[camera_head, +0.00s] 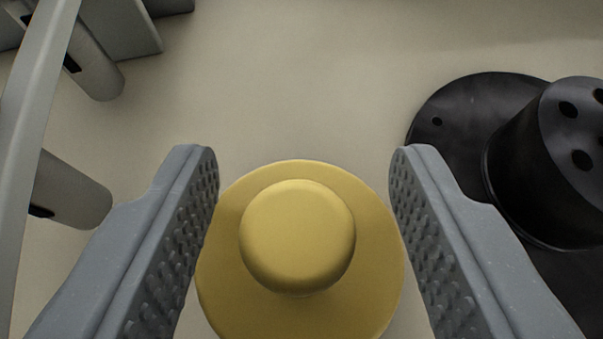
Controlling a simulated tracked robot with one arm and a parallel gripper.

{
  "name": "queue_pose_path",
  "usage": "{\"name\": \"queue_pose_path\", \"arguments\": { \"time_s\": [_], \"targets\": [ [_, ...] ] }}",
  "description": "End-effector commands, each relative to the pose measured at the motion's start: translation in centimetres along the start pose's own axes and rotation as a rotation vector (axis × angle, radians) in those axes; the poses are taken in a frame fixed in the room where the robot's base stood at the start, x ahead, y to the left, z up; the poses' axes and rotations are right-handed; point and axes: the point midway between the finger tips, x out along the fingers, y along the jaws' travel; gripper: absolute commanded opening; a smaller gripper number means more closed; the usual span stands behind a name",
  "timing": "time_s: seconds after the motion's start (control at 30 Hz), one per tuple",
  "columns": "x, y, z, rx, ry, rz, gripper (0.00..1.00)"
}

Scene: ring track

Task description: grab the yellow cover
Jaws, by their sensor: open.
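The yellow cover (297,237) is a round disc with a raised round knob in its middle. It is at the lower centre of the head camera view, and its lower edge is cut off by the frame. My gripper (304,160) is open, with one grey textured finger on each side of the cover. The knob lies between the two fingers with a clear gap on both sides. The fingers overlap or come close to the disc's left and right edges in the picture. I cannot tell how high the fingertips are above it.
A black flanged cylinder (548,150) with holes in its top stands close to the right finger. Grey rounded parts (72,190) and a pale curved bar (38,90) are at the left. The pale floor (300,80) beyond the cover is clear.

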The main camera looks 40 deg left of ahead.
Motion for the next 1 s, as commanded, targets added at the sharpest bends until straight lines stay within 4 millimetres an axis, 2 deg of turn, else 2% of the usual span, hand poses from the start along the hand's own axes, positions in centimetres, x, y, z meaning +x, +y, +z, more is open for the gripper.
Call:
{"name": "queue_pose_path", "arguments": {
  "time_s": [0.2,0.23,0.3,0.4,0.77,1.0],
  "targets": [
    [0.2,0.0,0.0,0.0,0.001,-0.001,0.48],
    [0.2,0.0,0.0,0.0,0.001,-0.001,0.45],
    [0.2,0.0,0.0,0.0,0.001,-0.001,0.26],
    [0.2,-0.1,0.0,0.0,0.001,-0.001,0.01],
    [-0.1,-0.1,-0.6,-0.002,0.002,-0.001,0.01],
    [-1.9,-0.2,-4.2,-0.004,0.006,-0.003,0.01]
  ]
}}
